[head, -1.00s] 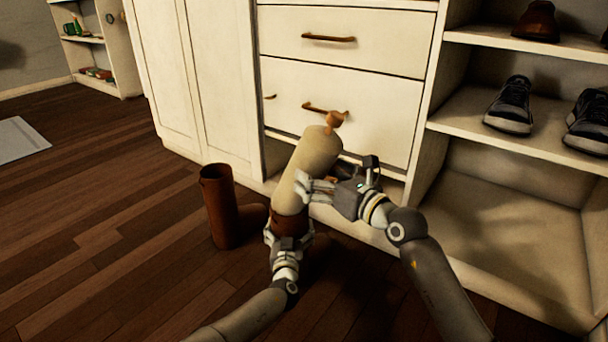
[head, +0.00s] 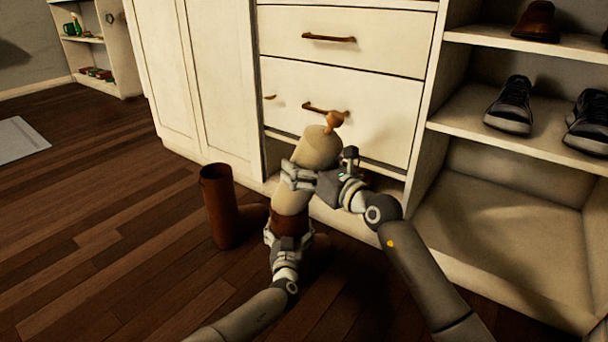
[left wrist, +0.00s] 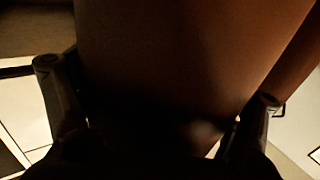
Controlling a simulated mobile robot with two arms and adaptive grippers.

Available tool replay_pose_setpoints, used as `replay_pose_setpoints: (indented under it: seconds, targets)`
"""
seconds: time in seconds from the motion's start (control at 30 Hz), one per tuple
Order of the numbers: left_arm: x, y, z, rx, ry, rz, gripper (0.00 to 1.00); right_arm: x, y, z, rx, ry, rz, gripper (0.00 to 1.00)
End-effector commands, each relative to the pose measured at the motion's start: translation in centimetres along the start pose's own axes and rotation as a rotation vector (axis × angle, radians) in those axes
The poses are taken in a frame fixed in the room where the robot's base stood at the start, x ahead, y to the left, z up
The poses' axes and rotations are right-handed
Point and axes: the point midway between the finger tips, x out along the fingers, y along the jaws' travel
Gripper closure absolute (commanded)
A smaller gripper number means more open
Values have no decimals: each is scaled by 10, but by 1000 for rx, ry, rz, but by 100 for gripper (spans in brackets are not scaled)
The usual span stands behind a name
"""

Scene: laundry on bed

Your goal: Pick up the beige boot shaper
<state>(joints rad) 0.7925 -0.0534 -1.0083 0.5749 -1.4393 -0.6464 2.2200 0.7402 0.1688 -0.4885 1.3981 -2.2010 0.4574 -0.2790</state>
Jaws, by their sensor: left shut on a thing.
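The beige boot shaper (head: 318,148), with a brown knob on top, stands out of a brown boot (head: 288,231) in the head view. My left gripper (head: 288,243) is shut on this boot low down. The boot also fills the middle of the left wrist view (left wrist: 190,60), between the fingers (left wrist: 155,118). My right gripper (head: 297,178) is at the middle of the shaper, reaching across it from the right. Its fingers overlap the shaper, and I cannot tell whether they are closed on it.
A second brown boot (head: 219,205) stands on the wooden floor at the left. A white cabinet with drawers (head: 340,95) is close behind the shaper. An open shelf at the right holds dark shoes (head: 510,106).

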Motion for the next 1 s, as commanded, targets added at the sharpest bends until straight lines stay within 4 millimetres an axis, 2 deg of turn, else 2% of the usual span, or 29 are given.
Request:
replay_pose_setpoints:
  seconds: [0.03, 0.33, 0.57, 0.67, 1.0]
  targets:
    - [0, 0, 0, -1, 0, 0, 54, 0, 0, 0, 0, 0, 0, 17]
    - [0, 0, 0, -1, 0, 0, 54, 0, 0, 1, 0, -2, 0, 54]
    - [0, 0, 0, -1, 0, 0, 54, 0, 0, 5, -1, -4, 0, 54]
    - [0, 0, 0, -1, 0, 0, 54, 0, 2, 18, -2, -6, 1, 54]
    - [0, 0, 0, -1, 0, 0, 54, 0, 11, 83, -3, -5, 0, 54]
